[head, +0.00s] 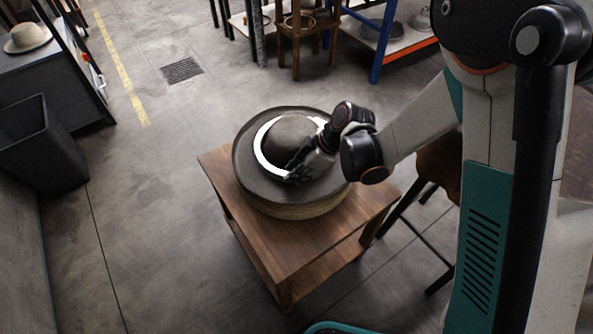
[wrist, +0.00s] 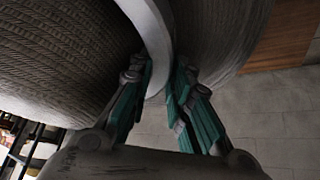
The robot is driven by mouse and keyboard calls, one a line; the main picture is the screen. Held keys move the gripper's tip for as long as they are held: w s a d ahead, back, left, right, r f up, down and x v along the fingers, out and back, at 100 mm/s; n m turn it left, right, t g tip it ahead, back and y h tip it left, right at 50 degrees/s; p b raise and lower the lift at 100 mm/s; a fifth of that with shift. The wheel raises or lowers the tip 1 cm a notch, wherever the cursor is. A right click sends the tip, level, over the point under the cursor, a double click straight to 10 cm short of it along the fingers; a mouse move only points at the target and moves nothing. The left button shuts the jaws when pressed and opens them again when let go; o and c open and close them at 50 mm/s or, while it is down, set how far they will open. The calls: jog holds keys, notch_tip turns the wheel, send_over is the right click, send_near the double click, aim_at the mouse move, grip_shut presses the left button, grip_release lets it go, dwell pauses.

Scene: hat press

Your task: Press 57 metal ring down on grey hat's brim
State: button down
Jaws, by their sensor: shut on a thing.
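A grey hat (head: 290,133) with a wide brim (head: 250,172) sits on a round block on the wooden table; its woven surface fills much of the wrist view (wrist: 60,55). A bright white metal ring (head: 262,147) lies around the crown, and I cannot tell whether it touches the brim all round. My gripper (head: 297,177) is at the near right part of the ring. In the wrist view its teal-padded fingers (wrist: 165,92) are shut on the ring (wrist: 150,25). My gripper and wrist hide the ring's right part in the head view. Any number on the ring is not readable.
The wooden table (head: 275,245) has bare top at its front. A dark bin (head: 40,145) stands at left. A stool (head: 435,165) is close to the table's right, behind my arm. Racks (head: 375,45) stand at the back. Floor between them is clear.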

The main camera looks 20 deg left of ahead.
jog(key=shift+r, duration=0.2)
jog(key=shift+r+p, duration=0.3)
jog(key=shift+r, duration=0.2)
notch_tip(320, 180, up, 12)
jog(key=p, duration=0.7)
jog(key=shift+p, duration=0.3)
dwell(0.8)
jog(key=shift+d+r, duration=0.1)
dwell(0.4)
